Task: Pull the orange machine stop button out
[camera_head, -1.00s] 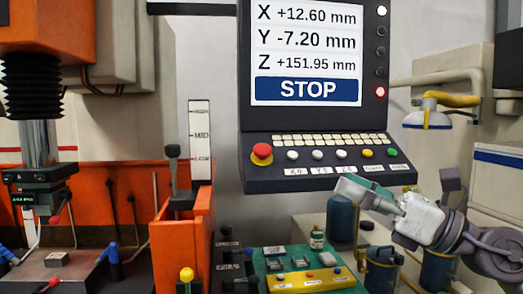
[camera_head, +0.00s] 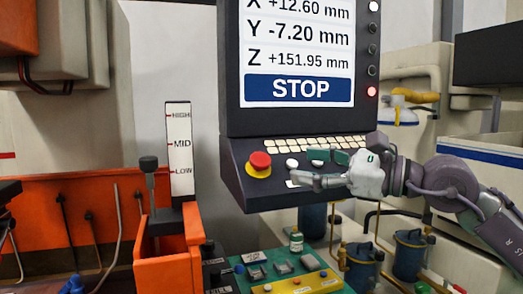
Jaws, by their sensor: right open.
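The stop button (camera_head: 260,160) is a red-orange mushroom knob on a yellow base, at the left end of the dark sloping control panel (camera_head: 237,187). Whether it is pressed in or out I cannot tell. My right gripper (camera_head: 301,168) reaches in from the right in front of the panel. Its fingers point left towards the button, are apart, and hold nothing. A gap shows between the fingertips and the button. My left gripper is not in view.
The screen (camera_head: 298,50) above reads STOP, with a red lamp (camera_head: 372,91) lit beside it. An orange housing (camera_head: 165,268) with a lever and a level scale (camera_head: 180,150) stands left. Below are a green tray (camera_head: 245,281), a small bottle (camera_head: 296,241) and blue canisters (camera_head: 362,268).

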